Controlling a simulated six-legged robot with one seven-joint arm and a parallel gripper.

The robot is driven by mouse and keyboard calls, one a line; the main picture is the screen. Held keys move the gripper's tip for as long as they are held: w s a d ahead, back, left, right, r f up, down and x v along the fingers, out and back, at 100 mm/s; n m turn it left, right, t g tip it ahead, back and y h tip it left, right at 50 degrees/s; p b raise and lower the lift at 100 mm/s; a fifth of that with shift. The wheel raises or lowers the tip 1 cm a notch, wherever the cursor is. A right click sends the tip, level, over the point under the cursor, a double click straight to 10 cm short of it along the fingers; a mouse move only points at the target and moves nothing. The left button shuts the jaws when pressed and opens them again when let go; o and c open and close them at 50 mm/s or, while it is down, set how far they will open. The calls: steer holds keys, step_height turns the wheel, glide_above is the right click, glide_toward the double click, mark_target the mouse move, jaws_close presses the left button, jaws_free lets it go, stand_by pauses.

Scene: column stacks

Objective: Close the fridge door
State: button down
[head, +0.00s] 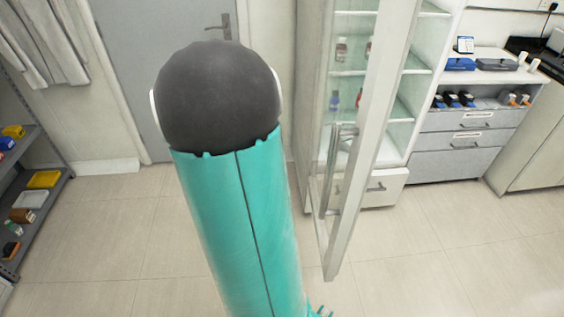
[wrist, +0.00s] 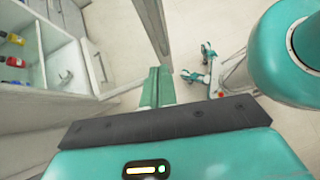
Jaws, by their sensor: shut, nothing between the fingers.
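The fridge (head: 410,100) is a white glass-fronted cabinet right of centre in the head view, with bottles on its shelves. Its framed glass door (head: 368,130) stands open, swung out toward me, with a long grey handle (head: 337,170). In the wrist view the fridge interior (wrist: 55,60) is at the left and the door's pale frame (wrist: 153,25) runs down from the top. My gripper (wrist: 157,82) is shut and empty, its teal fingertips close to the lower end of that frame; I cannot tell whether they touch.
Drawers and a counter (head: 460,130) stand right of the fridge. A grey room door (head: 150,60) is behind my arm, and a shelf rack (head: 30,190) with boxes is at the far left. The tiled floor (head: 440,250) is clear right of the fridge door.

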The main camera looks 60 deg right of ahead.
steer(key=s+r+x, duration=0.1)
steer(key=r+x, duration=0.1)
steer(key=x, duration=0.9)
steer(key=shift+s+d, duration=0.3)
steer(key=shift+s, duration=0.2)
steer(key=shift+s+f, duration=0.1)
